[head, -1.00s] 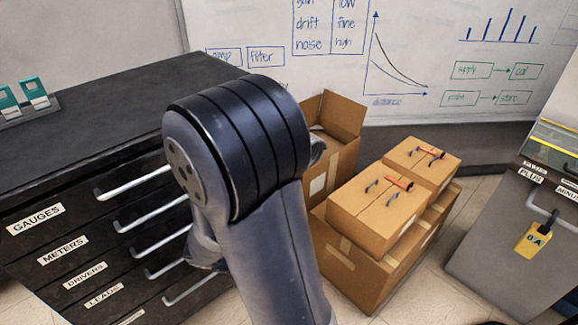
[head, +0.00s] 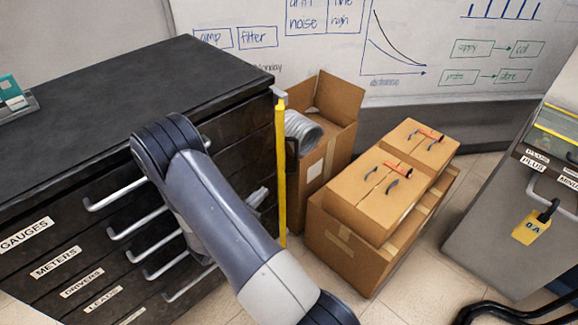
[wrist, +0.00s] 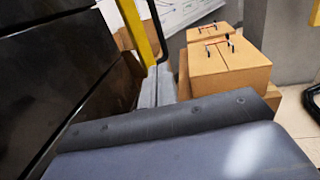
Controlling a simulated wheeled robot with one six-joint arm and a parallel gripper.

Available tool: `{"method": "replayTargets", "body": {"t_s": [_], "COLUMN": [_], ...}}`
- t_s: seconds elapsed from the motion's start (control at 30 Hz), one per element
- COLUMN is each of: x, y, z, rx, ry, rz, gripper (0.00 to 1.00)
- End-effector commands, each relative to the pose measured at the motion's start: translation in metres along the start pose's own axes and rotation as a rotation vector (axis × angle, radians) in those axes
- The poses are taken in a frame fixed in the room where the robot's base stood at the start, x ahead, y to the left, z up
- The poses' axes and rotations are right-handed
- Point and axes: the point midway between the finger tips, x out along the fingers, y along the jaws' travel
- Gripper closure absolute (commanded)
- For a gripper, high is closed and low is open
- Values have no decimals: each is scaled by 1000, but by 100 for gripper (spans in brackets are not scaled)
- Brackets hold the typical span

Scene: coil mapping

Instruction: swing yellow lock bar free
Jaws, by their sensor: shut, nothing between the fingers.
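The yellow lock bar (head: 280,175) stands upright at the right front corner of the black drawer cabinet, with a grey bracket at its top and a black handle (head: 292,155) on its right side. In the wrist view the yellow bar (wrist: 137,30) runs down from the top edge, with the black handle beside it. My gripper (head: 258,197) shows only in part behind my arm, just left of the bar. In the wrist view its grey fingers (wrist: 158,88) are together and empty, below the bar. I cannot tell whether they touch it.
The black cabinet (head: 120,75) has several labelled drawers with grey handles. An open carton (head: 340,95) holding grey hose stands right behind the bar, with stacked cardboard boxes (head: 375,195) further right. A grey cabinet (head: 490,225) with a yellow padlock stands at the far right.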

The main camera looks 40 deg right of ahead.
Motion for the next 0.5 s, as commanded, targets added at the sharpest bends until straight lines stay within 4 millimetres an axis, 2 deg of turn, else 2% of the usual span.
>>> {"method": "replayTargets", "body": {"t_s": [0.5], "x": [87], "y": [-2], "z": [1], "rx": [2], "ry": [3], "rz": [-8], "gripper": [100]}}
